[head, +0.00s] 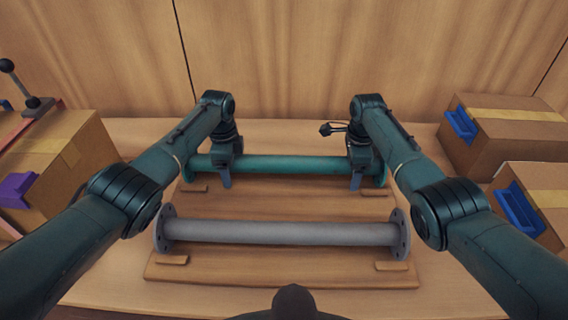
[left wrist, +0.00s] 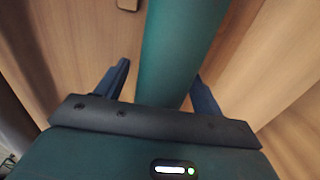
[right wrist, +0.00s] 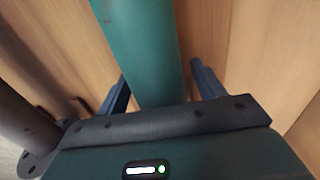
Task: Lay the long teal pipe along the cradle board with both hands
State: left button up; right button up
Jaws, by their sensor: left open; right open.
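The long teal pipe (head: 290,168) lies across the far part of the wooden cradle board (head: 285,202), with a flange at each end. My left gripper (head: 226,178) is at the pipe's left part, pointing down. In the left wrist view its open fingers (left wrist: 160,88) stand on either side of the teal pipe (left wrist: 180,45). My right gripper (head: 356,178) is at the pipe's right part, also pointing down. In the right wrist view its open fingers (right wrist: 160,92) stand on either side of the teal pipe (right wrist: 145,45). I cannot tell whether the fingers touch the pipe.
A grey flanged pipe (head: 285,233) lies across the nearer part of the board, parallel to the teal one. Small wooden blocks (head: 168,260) sit on the board. Cardboard boxes stand at the left (head: 75,150) and right (head: 505,135). A wooden wall (head: 300,60) rises behind.

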pick_arm(q)
jog(key=shift+f, duration=0.1)
pick_arm(e)
jog(key=shift+f, duration=0.1)
pick_arm(q)
grip_shut()
pick_arm(e)
grip_shut()
dwell(0.3)
pick_arm(q)
jog(key=shift+w+r, duration=0.1)
jog(key=shift+r, duration=0.15)
pick_arm(e)
jog(key=shift+w+r, duration=0.1)
jog(key=shift+r, duration=0.15)
